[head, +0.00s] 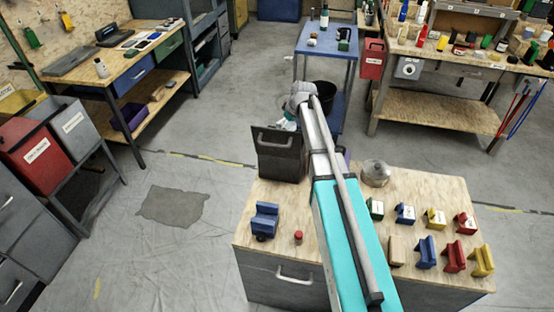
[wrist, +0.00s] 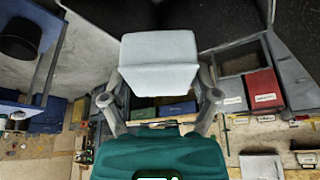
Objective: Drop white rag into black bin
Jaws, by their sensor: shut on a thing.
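My gripper (wrist: 160,84) is shut on the white rag (wrist: 158,62), which shows as a pale, block-like folded piece between the two fingers in the wrist view. In the head view my gripper (head: 288,116) is at the far end of my arm, in the air just beyond the near bench; the rag is hard to make out there.
A black box with a handle (head: 277,158) stands at the near bench's (head: 335,205) back left corner, close to my gripper. Coloured blocks and a round metal container (head: 376,172) are on that bench. The blue cart (head: 328,42) stands beyond. Open floor lies left.

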